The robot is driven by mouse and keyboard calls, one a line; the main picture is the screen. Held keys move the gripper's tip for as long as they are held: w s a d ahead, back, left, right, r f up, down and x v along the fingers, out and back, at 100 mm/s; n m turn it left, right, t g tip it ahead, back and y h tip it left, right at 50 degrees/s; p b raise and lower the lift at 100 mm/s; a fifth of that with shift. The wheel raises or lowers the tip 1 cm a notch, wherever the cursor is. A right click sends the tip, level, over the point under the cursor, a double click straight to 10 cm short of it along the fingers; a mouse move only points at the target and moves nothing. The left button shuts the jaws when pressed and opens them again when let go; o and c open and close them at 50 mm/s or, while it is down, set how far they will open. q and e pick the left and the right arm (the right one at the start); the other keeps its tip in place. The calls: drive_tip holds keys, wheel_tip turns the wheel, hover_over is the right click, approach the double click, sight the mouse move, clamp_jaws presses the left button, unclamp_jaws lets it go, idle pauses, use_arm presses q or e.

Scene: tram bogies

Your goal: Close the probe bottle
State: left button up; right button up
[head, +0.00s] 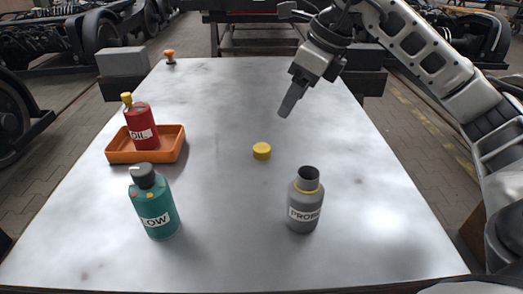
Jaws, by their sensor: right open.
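The grey probe bottle (304,205) stands upright at the front right of the table. Its dark mouth is uncovered, with a yellow ring around the neck. A yellow cap (262,151) lies on the table behind the bottle and to its left, apart from it. My right gripper (288,106) is above the table, behind the cap and to its right, pointing down and toward the left. It is open and touches neither cap nor bottle. The fingers overlap from this angle. My left gripper is not in view.
A red oil bottle (141,128) with a yellow top stands in an orange tray (118,155) at left. A teal bottle (153,207) with a dark cap stands in front of it. An orange-topped knob (170,57) is at the back left. The table's centre (215,190) is clear.

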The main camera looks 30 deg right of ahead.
drive_tip(key=b, duration=0.1)
hover_over(263, 148)
drive_tip(key=s+d, duration=0.2)
drive_tip(key=s, duration=0.1)
drive_tip(key=f, duration=0.7)
drive_tip(key=shift+w+a+f, duration=0.1)
drive_tip(key=shift+w+f, duration=0.15)
drive_tip(key=shift+f, duration=0.1)
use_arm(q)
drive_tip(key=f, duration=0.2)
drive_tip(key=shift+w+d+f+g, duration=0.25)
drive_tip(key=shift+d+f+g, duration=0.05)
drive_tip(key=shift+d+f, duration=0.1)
use_arm(e)
drive_tip(key=shift+w+f, duration=0.1)
drive_tip(key=shift+f, duration=0.1)
drive_tip(key=x, duration=0.4)
drive_tip(key=shift+w+a+f+b, duration=0.1)
drive_tip(key=shift+w+a+b, duration=0.1)
drive_tip(key=shift+a+b, duration=0.15)
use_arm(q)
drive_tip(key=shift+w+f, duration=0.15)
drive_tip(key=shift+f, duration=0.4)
use_arm(e)
drive_tip(key=shift+w+f, duration=0.15)
drive_tip(key=shift+f, duration=0.25)
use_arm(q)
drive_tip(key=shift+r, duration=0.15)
use_arm(e)
drive_tip(key=c, duration=1)
